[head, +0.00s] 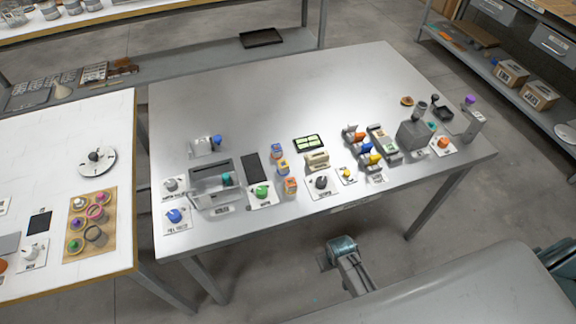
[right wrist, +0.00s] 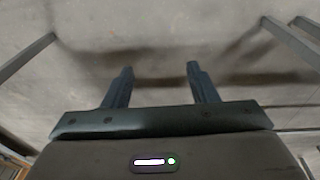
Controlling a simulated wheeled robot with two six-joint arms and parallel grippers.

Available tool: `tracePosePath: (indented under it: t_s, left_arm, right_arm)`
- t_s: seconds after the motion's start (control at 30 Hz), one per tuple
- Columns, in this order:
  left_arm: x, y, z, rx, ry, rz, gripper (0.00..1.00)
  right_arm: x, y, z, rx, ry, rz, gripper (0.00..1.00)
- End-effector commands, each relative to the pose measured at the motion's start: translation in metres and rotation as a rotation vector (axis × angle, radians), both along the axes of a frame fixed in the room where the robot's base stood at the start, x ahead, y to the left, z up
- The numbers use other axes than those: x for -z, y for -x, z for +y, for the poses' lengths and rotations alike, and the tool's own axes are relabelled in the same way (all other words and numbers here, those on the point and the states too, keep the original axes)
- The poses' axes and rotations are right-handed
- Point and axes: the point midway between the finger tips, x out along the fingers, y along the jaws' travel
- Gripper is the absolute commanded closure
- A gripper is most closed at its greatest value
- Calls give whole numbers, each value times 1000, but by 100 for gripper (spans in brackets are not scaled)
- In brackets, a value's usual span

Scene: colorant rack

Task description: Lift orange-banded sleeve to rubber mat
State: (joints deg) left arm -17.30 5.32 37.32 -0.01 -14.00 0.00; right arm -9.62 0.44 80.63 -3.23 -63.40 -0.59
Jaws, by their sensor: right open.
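My right gripper (right wrist: 160,84) is open and empty over bare floor in the right wrist view.
A clear box (head: 212,185) and labelled knobs line the table's front left. A grey block (head: 411,135) and coloured fittings crowd the right. The table's back half is clear. A white table (head: 110,130) with a wooden cup rack (head: 111,203) stands left.

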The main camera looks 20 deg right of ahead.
Motion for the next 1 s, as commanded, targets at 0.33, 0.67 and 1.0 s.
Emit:
tracePosePath:
  t_s: [0.33,0.67,1.0]
  left_arm:
    - [-65,15,-20,-8,21,14,64]
    - [-84,9,-11,-4,12,4,64]
    - [-84,9,-9,-4,10,4,64]
  right_arm:
    - [-232,-66,18,29,-7,-10,47]
    - [-326,-125,49,39,-38,50,47]
    - [-356,-190,89,5,-58,123,47]
